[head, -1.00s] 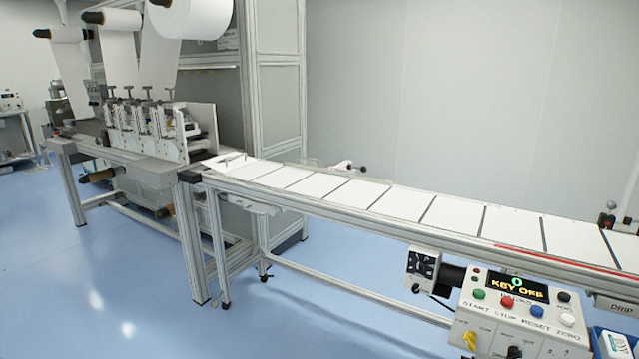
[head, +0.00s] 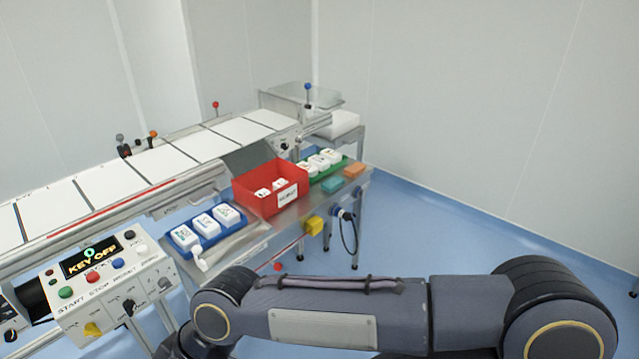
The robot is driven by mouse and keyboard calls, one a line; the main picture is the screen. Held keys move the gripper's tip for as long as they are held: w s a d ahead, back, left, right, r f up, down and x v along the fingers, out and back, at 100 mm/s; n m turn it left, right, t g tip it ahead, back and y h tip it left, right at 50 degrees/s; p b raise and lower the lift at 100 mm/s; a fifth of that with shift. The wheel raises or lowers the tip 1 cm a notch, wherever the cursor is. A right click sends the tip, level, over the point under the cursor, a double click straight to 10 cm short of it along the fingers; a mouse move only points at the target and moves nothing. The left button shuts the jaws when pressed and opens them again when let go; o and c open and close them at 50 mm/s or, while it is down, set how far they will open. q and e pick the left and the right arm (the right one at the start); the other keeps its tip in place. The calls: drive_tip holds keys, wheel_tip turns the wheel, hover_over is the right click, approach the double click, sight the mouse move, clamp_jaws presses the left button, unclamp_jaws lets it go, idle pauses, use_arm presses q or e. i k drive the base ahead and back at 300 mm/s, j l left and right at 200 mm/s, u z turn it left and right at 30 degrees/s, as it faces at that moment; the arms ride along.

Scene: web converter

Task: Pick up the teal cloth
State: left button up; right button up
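The teal cloth (head: 332,185) is a small folded block lying flat on the metal side shelf (head: 290,217), near its front edge. It lies to the right of the red bin and just in front of the green tray. Neither of my grippers shows in the head view. My own arm crosses the bottom of the picture from the right, well in front of the shelf, and its far end runs out of the frame at the lower left. Nothing touches the cloth.
An orange block (head: 354,170) lies beside the cloth. The red bin (head: 262,205), green tray (head: 330,174) and blue tray (head: 207,240) hold white packs. A control box (head: 100,285) juts out at left. Blue floor (head: 450,220) is clear at right.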

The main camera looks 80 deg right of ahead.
sight(329, 186)
drive_tip(key=z, duration=2.7)
drive_tip(key=u, duration=2.9)
drive_tip(key=z, duration=2.9)
drive_tip(key=i+l+z, duration=0.2)
drive_tip(key=i, duration=1)
drive_tip(key=j, duration=0.05)
